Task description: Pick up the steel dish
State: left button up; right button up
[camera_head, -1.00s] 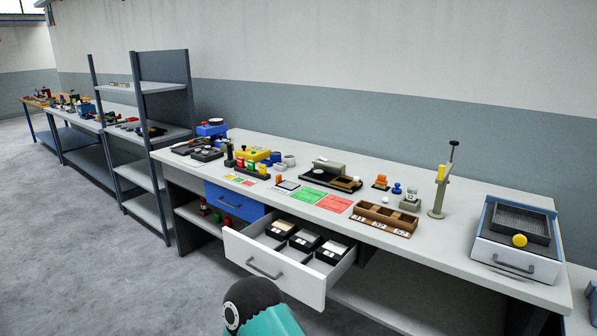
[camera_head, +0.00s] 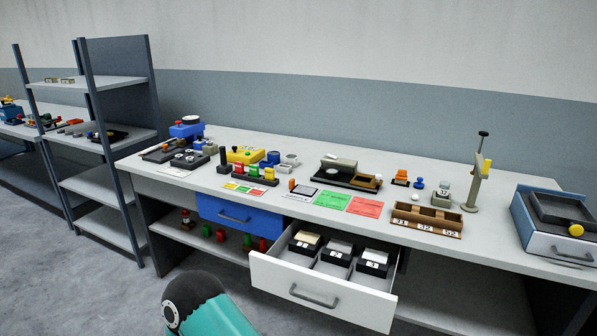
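I cannot single out the steel dish with certainty. A small round grey metal-looking piece (camera_head: 290,159) stands on the long workbench (camera_head: 440,180), right of some blue parts, and may be the dish. Neither gripper is in view. Only a teal and black link of my own arm shows at the bottom edge, in front of the bench and well apart from these things.
An open white drawer (camera_head: 325,295) holding black boxes juts from the bench. A closed blue drawer (camera_head: 240,216) is left of it. A grey shelf rack (camera_head: 105,84) stands at left. A brown compartment tray (camera_head: 427,218) and a blue-grey box (camera_head: 555,228) stand at right. Floor at lower left is clear.

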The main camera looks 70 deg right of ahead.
aim_at(331, 173)
jog(key=u, duration=0.45)
jog(key=i, duration=0.35)
jog(key=z, duration=2.3)
jog(key=i, duration=0.55)
jog(key=u, duration=0.15)
jog(key=k, duration=0.55)
